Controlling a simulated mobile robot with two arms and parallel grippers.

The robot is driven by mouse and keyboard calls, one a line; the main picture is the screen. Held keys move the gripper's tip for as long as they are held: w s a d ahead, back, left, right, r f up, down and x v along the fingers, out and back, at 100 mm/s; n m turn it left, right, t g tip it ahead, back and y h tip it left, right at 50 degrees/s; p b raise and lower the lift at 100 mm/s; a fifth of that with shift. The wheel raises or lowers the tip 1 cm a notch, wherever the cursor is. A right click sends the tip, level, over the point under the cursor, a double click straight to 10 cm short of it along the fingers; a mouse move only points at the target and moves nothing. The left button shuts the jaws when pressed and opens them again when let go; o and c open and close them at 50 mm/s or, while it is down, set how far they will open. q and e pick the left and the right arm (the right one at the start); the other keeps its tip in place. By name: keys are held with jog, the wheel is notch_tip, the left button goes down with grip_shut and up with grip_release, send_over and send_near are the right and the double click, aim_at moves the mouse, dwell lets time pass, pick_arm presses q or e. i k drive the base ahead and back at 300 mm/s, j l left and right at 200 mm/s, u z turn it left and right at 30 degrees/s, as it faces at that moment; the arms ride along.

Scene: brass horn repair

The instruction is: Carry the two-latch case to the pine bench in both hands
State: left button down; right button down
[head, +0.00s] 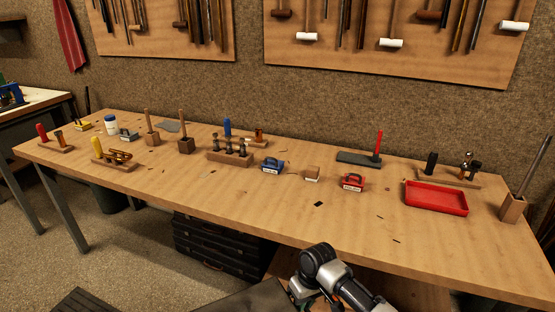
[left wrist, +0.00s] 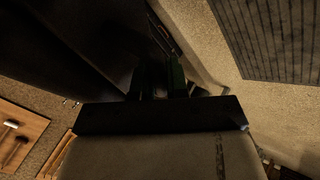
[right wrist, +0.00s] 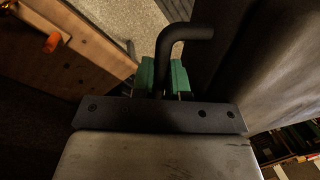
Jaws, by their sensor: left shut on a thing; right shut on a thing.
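The pine bench (head: 330,215) runs across the head view, its front edge ahead of me. A dark flat shape (head: 250,301), apparently the case's top, shows at the bottom edge, below the bench top in the picture. Its latches are not visible. My right gripper (head: 310,301) is beside its right end; in the right wrist view its green fingers (right wrist: 162,78) are shut around a black bent handle (right wrist: 188,34). My left gripper is outside the head view. In the left wrist view its green fingers (left wrist: 164,80) are close together against the dark case, the grip poorly lit.
The bench's front middle is mostly clear. Along it stand a red tray (head: 436,198), a red box (head: 353,182), a blue box (head: 273,165) and wooden tool stands. Black stacked cases (head: 215,245) sit under the bench. A dark slatted piece (head: 85,301) lies at bottom left.

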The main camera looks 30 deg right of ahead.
aim_at(391, 230)
jog(key=z, duration=1.25)
